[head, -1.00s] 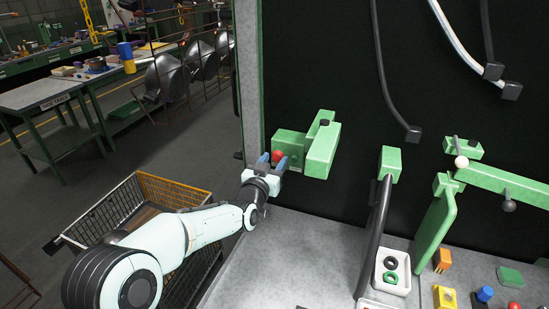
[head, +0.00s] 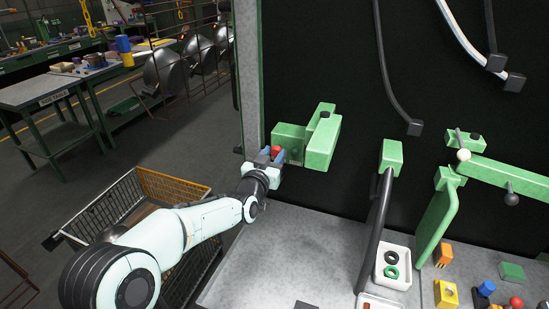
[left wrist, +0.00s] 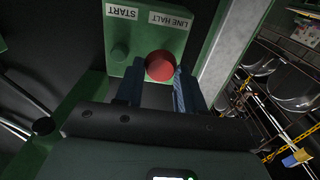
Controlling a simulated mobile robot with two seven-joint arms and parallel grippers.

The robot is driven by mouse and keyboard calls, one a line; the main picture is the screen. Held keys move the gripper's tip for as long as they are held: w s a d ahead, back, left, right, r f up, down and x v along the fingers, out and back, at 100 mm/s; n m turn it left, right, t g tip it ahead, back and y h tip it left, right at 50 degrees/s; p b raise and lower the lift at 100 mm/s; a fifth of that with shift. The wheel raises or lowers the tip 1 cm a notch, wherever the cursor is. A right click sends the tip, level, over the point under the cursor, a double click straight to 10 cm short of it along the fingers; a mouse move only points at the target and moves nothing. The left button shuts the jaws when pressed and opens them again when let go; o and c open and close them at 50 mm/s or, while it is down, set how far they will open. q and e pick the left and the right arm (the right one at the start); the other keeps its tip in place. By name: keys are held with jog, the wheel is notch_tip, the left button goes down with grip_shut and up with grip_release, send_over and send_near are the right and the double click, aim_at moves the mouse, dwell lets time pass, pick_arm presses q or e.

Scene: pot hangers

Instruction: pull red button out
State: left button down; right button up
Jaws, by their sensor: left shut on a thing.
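The red button (head: 276,151) sits on the left face of a green control box (head: 290,137) on the black panel. In the left wrist view the red button (left wrist: 160,66) is under a "LINE HALT" label, beside a green button (left wrist: 120,52) under a "START" label. My left gripper (head: 270,156) is at the red button, with its blue fingers on either side, shut on it. The left wrist view also shows the fingers (left wrist: 160,82) against the button's sides. My right gripper is not in view.
A green block with a dark knob (head: 324,137) juts out right of the box. A white tray with rings (head: 393,267) and several coloured parts stand on the grey worktop (head: 280,255). A wire basket (head: 165,190) stands at the lower left.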

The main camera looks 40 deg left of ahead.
pick_arm(q)
jog(key=shift+s+d+f, duration=0.15)
jog(key=shift+s, duration=0.2)
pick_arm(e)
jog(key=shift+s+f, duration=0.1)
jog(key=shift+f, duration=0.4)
pick_arm(q)
jog(key=c, duration=1)
grip_release()
jog(key=shift+s, duration=0.15)
jog(key=shift+s+d+b, duration=0.15)
jog(key=shift+s+b, duration=0.15)
jog(key=shift+s, duration=0.05)
jog(key=b+v, duration=0.2)
jog(key=v, duration=1)
jog(key=shift+s, duration=0.25)
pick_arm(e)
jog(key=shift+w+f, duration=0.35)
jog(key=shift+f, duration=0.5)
